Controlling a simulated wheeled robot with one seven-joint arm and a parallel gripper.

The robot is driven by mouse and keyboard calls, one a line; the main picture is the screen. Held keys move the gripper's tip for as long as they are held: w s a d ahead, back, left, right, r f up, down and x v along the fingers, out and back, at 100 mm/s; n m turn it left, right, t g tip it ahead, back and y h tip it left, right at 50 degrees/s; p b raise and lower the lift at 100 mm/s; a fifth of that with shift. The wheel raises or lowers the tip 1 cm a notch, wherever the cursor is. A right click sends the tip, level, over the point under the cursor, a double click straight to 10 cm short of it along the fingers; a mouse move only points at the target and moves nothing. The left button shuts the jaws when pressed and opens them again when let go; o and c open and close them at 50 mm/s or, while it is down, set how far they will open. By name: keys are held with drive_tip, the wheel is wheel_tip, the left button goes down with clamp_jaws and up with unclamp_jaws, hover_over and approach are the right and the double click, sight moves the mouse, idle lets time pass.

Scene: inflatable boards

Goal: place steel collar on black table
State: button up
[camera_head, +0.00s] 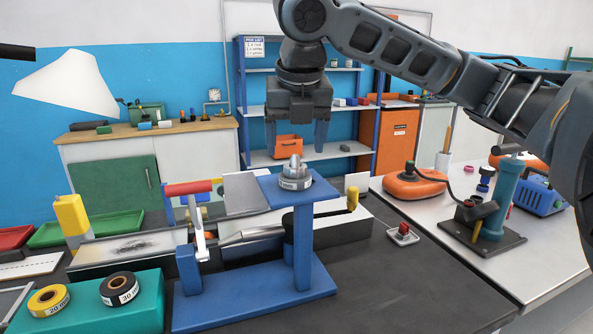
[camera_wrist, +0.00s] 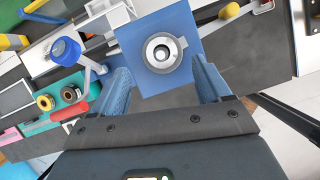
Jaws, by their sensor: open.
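The steel collar (camera_head: 295,181) is a grey ring with a pale printed label. It sits on the square blue top (camera_head: 265,186) of a blue stand, with a lighter metal peg rising at its centre. In the wrist view the collar (camera_wrist: 161,51) appears as a round ring with a bright middle, just beyond the fingertips. My gripper (camera_head: 296,142) is open and empty, pointing down above the collar, apart from it. In the wrist view its two blue fingers (camera_wrist: 160,70) stand wide on either side. The black table (camera_head: 375,290) carries the stand.
A teal block (camera_head: 135,317) with yellow and black tape rolls is at the front left. A red-handled lever (camera_head: 190,188) and a yellow-knobbed crank (camera_head: 351,197) flank the stand. A small red button (camera_head: 403,231) sits to the right. The table's front right is bare.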

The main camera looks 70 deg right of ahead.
sight(296, 160)
drive_tip(key=shift+x, duration=2.35)
drive_tip(key=shift+s, duration=0.2)
drive_tip(key=shift+c, duration=0.3)
drive_tip(key=c, duration=1.2)
wheel_tip(296, 160, up, 10)
